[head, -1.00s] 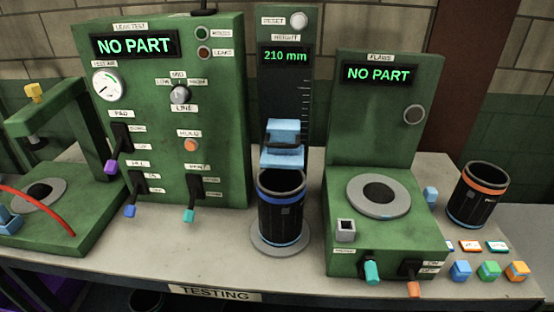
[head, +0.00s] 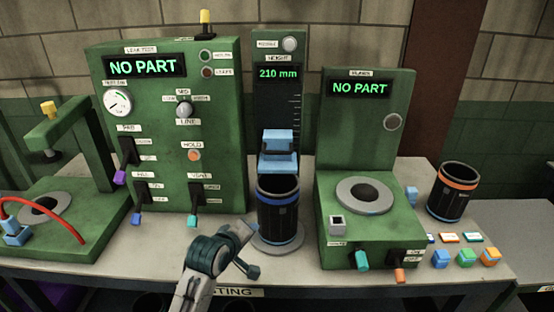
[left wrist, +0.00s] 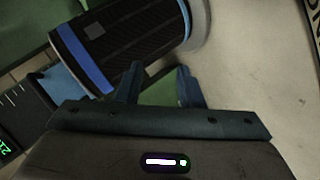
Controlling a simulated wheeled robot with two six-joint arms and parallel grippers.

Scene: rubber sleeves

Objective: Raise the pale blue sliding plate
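The pale blue sliding plate (head: 279,161) sits on the dark height gauge column, right at the top of a black sleeve with a blue band (head: 278,212). Whether it touches the sleeve's rim I cannot tell. The gauge display (head: 279,73) reads 210 mm. My left gripper (head: 252,248) is open and empty, low in front of the sleeve and below the plate. In the left wrist view its fingers (left wrist: 158,88) are apart, with the sleeve (left wrist: 130,40) beyond them and a pale blue part, apparently the plate, at the left (left wrist: 62,88). My right gripper is not in view.
The green leak test box (head: 165,130) with levers stands left of the gauge. The green flaws station (head: 365,140) stands close on the right. A black sleeve with an orange band (head: 453,194) is at the far right. The bench front (head: 130,263) has bare space.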

